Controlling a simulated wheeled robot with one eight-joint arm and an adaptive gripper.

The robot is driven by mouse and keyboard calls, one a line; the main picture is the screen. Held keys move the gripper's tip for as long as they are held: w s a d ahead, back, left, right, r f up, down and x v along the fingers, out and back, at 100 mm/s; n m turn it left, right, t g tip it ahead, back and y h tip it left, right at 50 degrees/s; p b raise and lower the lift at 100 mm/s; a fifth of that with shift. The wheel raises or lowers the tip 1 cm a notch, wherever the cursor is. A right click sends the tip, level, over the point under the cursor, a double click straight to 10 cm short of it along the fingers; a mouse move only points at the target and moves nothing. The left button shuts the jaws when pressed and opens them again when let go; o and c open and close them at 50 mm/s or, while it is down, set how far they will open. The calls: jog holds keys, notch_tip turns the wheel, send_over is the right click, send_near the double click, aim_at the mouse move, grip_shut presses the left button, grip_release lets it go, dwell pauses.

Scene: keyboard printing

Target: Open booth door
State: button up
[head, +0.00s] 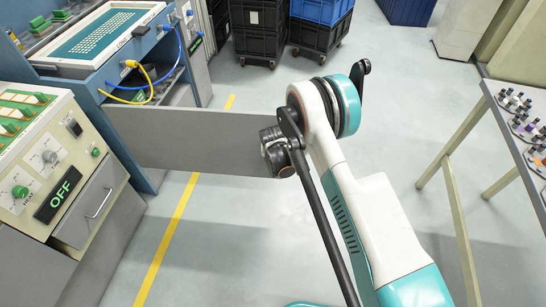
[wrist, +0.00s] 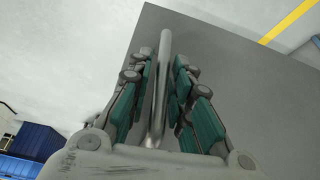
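The booth door is a flat grey panel (head: 190,138) standing out to the right from the blue booth (head: 150,60), so it is open in the head view. It also shows as the grey surface (wrist: 235,75) in the wrist view. A round metal handle bar (wrist: 164,45) runs along the door near its edge. My gripper (wrist: 165,64) straddles the bar, one teal-padded finger on each side. A gap shows beside the bar, so the fingers look open around it. In the head view my wrist is at the door's right end, and my fingers cannot be made out.
A control panel with an OFF sign (head: 65,195) and a drawer (head: 95,205) stand at the left. Black crates (head: 258,45) and a blue crate (head: 320,10) stand at the back. A table (head: 515,125) with small parts is at the right. The floor between is clear.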

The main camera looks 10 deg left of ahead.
jog(key=v, duration=1.2)
dwell(0.4)
